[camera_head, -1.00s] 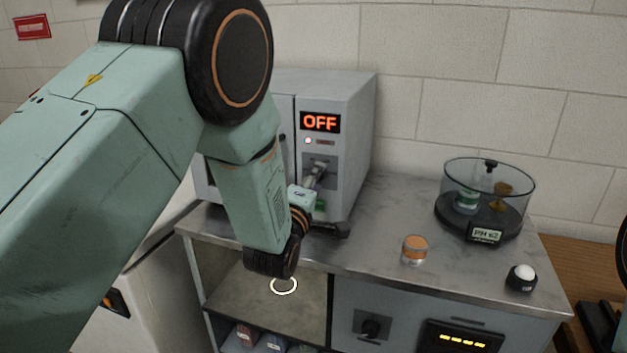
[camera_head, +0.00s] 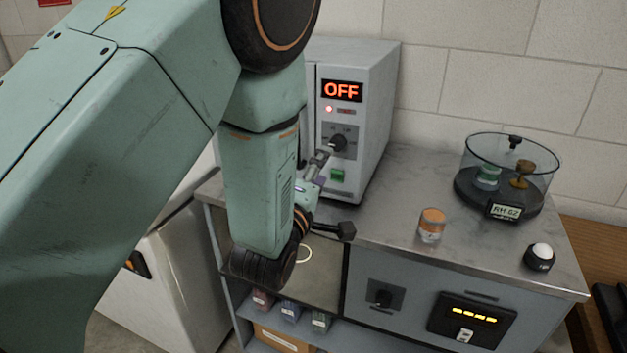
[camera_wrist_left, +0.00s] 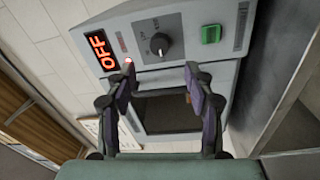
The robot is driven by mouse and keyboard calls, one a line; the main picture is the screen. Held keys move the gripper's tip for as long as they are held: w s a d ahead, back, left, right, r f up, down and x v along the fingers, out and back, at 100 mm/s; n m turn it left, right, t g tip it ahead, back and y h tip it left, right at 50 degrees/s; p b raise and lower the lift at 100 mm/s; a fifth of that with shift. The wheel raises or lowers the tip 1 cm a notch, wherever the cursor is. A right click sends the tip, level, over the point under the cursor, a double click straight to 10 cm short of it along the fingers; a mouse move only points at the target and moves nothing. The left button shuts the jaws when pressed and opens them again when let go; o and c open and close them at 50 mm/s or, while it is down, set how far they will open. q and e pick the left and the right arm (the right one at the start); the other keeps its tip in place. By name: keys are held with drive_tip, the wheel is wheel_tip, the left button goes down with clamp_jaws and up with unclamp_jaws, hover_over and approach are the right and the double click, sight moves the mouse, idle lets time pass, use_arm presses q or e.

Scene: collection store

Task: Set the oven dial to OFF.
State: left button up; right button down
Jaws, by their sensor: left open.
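The grey oven (camera_head: 378,100) stands on the counter's left part, its red display (camera_head: 342,90) reading OFF. The dark oven dial (camera_head: 338,143) is on the panel below a lit red lamp. In the left wrist view the dial (camera_wrist_left: 160,43) is in clear sight with small labels around it; its exact pointer direction is hard to tell. My left gripper (camera_head: 321,156) is just in front of the dial, at its lower left. In the left wrist view its fingers (camera_wrist_left: 160,76) are apart with nothing between them, and the dial is beyond the tips. My right gripper is out of view.
A green button (camera_head: 338,176) is below the dial. A glass-covered round stand (camera_head: 500,206), an orange-and-white jar (camera_head: 431,225) and a white-topped button (camera_head: 540,256) are on the counter (camera_head: 385,215) to the right.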

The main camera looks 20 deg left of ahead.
use_arm(q)
drive_tip(key=shift+s+f, duration=0.15)
drive_tip(key=shift+s, duration=1.65)
drive_tip(key=s+a+f+m+g, duration=0.1)
drive_tip(key=s+f+m+g, duration=0.4)
drive_tip(key=f, duration=0.4)
drive_tip(key=s+a+f+m+g, duration=0.1)
drive_tip(key=s+f+m+g, duration=0.25)
drive_tip(key=f+m, duration=0.5)
drive_tip(key=s+a+f+m+g+b, duration=0.1)
drive_tip(key=s+f+g+b, duration=0.1)
drive_tip(key=s+f+g, duration=0.3)
drive_tip(key=s+f+m+g+b, duration=0.1)
drive_tip(key=s+f+g, duration=0.4)
drive_tip(key=s+f, duration=0.9)
drive_tip(key=s, duration=0.8)
drive_tip(key=shift+a+f+b, duration=0.2)
drive_tip(key=shift+a+b, duration=0.15)
drive_tip(key=shift+b, duration=0.05)
